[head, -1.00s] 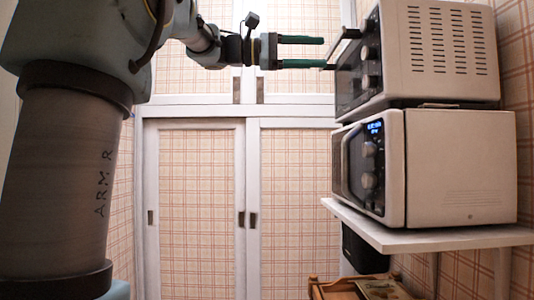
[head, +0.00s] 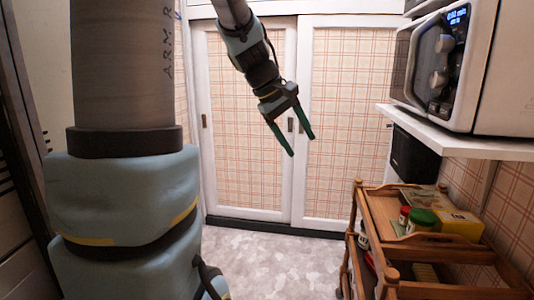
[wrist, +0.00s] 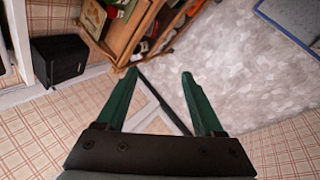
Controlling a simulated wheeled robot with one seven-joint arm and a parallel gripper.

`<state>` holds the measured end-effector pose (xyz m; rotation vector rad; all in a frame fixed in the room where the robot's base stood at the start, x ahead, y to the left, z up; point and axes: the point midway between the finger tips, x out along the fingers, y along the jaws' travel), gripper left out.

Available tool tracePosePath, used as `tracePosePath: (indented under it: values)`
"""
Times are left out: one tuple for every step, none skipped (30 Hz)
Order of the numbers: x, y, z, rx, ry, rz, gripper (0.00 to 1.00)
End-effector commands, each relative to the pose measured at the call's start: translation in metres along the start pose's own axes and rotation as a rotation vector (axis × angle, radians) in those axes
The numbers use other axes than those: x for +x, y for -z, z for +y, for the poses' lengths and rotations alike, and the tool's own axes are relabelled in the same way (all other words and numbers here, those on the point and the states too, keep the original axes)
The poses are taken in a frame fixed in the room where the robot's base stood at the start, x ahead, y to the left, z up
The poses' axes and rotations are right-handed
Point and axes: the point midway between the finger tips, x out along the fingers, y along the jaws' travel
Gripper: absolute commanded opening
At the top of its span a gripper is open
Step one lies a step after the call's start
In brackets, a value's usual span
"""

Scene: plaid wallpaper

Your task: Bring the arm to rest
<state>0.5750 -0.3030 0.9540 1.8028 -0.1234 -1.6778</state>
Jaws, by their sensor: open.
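My gripper (head: 302,147) hangs in the air in front of the plaid sliding doors, its two green fingers pointing down and slightly right. The fingers are apart with nothing between them. In the wrist view my gripper (wrist: 158,75) is also open and empty, with floor, door frame and cart behind it. My arm comes down from the top of the head view, and its upper part is out of the picture.
A white microwave (head: 508,75) stands on a white shelf (head: 455,138) at the right. Below is a wooden cart (head: 385,225) with a green-lidded jar (head: 422,219) and a yellow box (head: 461,225). A black box (head: 413,156) is under the shelf. The floor (head: 275,262) is clear in the middle.

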Motion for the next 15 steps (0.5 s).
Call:
tracePosePath:
  values:
    - [0.011,-0.002,-0.032,0.032,0.069,0.017,0.69]
    - [0.017,-0.003,-0.049,0.059,0.109,0.028,0.69]
    - [0.023,-0.004,-0.071,0.096,0.159,0.040,0.69]
    - [0.027,-0.006,-0.087,0.126,0.195,0.047,0.69]
    - [0.031,-0.007,-0.102,0.155,0.229,0.053,0.69]
    - [0.035,-0.010,-0.121,0.195,0.270,0.057,0.69]
    - [0.037,-0.013,-0.134,0.225,0.299,0.060,0.69]
    - [0.040,-0.015,-0.146,0.254,0.326,0.061,0.69]
    - [0.042,-0.019,-0.162,0.296,0.359,0.061,0.69]
    - [0.044,-0.022,-0.173,0.326,0.383,0.059,0.69]
    - [0.046,-0.025,-0.184,0.357,0.405,0.058,0.69]
    - [0.048,-0.029,-0.198,0.399,0.432,0.054,0.69]
    - [0.049,-0.033,-0.208,0.431,0.452,0.049,0.69]
    - [0.050,-0.037,-0.217,0.465,0.470,0.044,0.69]
    - [0.052,-0.042,-0.230,0.512,0.493,0.036,0.69]
